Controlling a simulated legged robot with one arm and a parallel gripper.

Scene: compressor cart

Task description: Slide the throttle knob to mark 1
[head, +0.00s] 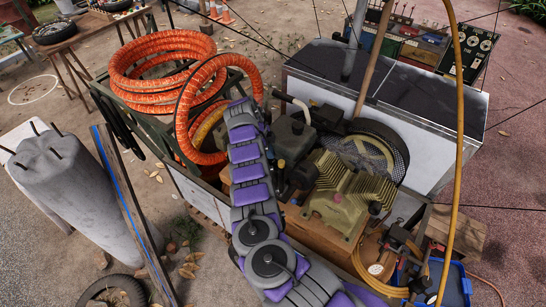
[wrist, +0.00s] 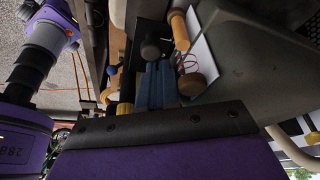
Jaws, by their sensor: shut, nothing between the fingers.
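My gripper (wrist: 158,68) shows in the wrist view as two blue fingers side by side, shut with nothing between them. A dark round knob (wrist: 152,48), which looks like the throttle knob, lies just beyond the fingertips. I cannot tell whether they touch it. No number mark can be read near it. In the head view my purple and grey arm reaches up over the compressor cart (head: 262,182), and my gripper cannot be made out there. I cannot pick out the throttle knob in the head view.
A tan wooden handle (wrist: 180,30) and a round tan knob (wrist: 192,84) are close to the fingers. A grey panel (wrist: 250,60) fills the right. In the head view, orange hose coils (head: 160,72), a belt wheel (head: 365,150) and a yellow hose (head: 458,110) surround the arm.

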